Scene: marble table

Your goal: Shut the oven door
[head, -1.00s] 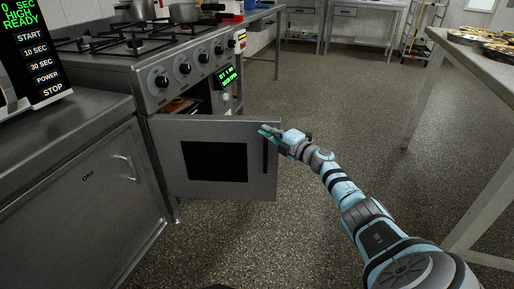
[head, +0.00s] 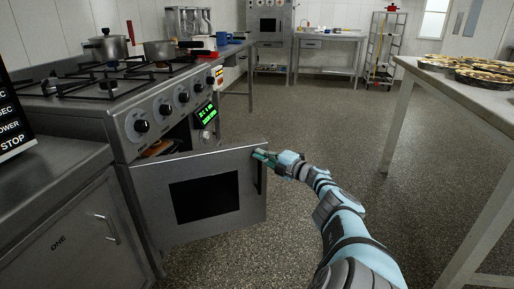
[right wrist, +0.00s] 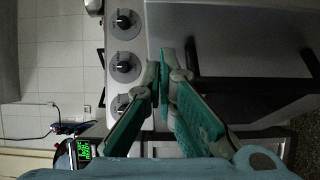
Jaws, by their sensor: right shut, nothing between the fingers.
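The oven door (head: 205,190) stands open, swung out from the stove front, with its hinge side at the left. It has a dark window, and a dark upright handle (head: 260,180) near its free right edge. The oven opening behind it shows only in part, with something orange-brown inside. My right gripper (head: 262,156) is at the top right corner of the door, close to the handle. Whether it touches the door is unclear. In the right wrist view its green fingers (right wrist: 164,62) are shut and empty. My left gripper is out of view.
The stove (head: 165,115) has knobs, a green display and pots on top. A steel cabinet (head: 75,240) stands left of the door. A table (head: 480,90) with pies is at the right. The floor (head: 310,125) between is clear.

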